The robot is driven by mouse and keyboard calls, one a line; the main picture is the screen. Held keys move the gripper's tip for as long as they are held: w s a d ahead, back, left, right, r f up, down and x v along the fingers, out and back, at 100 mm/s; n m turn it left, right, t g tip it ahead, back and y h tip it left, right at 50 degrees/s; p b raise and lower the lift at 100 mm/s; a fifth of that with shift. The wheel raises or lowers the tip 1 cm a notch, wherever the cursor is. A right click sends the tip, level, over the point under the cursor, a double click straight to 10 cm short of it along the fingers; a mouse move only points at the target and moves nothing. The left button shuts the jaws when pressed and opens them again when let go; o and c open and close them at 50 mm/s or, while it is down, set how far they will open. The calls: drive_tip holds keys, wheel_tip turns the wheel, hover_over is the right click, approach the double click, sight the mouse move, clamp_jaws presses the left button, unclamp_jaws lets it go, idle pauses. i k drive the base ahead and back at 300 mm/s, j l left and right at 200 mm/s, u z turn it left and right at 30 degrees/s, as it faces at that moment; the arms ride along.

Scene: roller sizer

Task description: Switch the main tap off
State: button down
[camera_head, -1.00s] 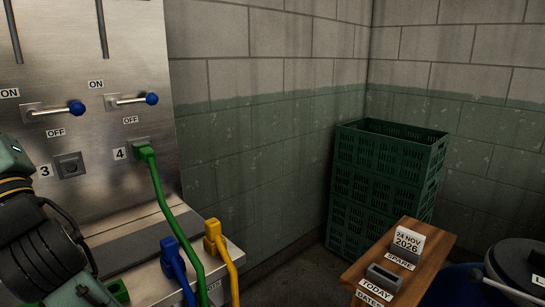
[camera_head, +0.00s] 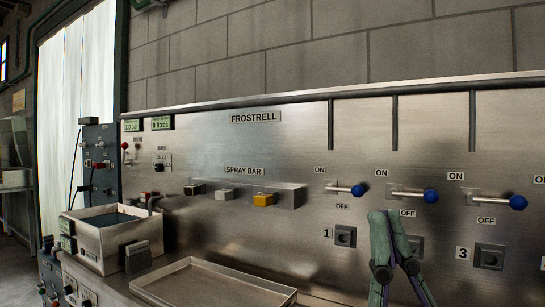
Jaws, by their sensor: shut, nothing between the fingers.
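On the steel panel (camera_head: 285,140) several levers with blue knobs show, including one above socket 1 (camera_head: 358,190), one to its right (camera_head: 431,196) and one above socket 3 (camera_head: 518,202). They lie roughly level, between ON labels above and OFF labels below. A small red knob (camera_head: 125,146) shows at the panel's left end; its label is too small to read. I cannot tell which control is the main tap. My gripper (camera_head: 384,214) points up in front of the panel, right of socket 1. Its fingers are shut and empty, and hide socket 2's label.
A spray bar (camera_head: 250,195) with black and yellow blocks juts from the panel. Below stand an empty tray (camera_head: 210,292) and a steel basin (camera_head: 100,222). Two green displays (camera_head: 134,125) read 1.0 bar and 0 litres. A grey control box (camera_head: 100,165) stands at the left.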

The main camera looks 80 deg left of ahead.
sight(124, 145)
drive_tip(key=u, duration=3.4)
drive_tip(key=i+j, duration=0.15)
drive_tip(key=i, duration=0.4)
drive_tip(key=i+j, duration=0.15)
drive_tip(key=i, duration=0.4)
drive_tip(key=i+j, duration=0.15)
drive_tip(key=i, duration=0.35)
drive_tip(key=i+j+u, duration=0.1)
drive_tip(key=i, duration=0.45)
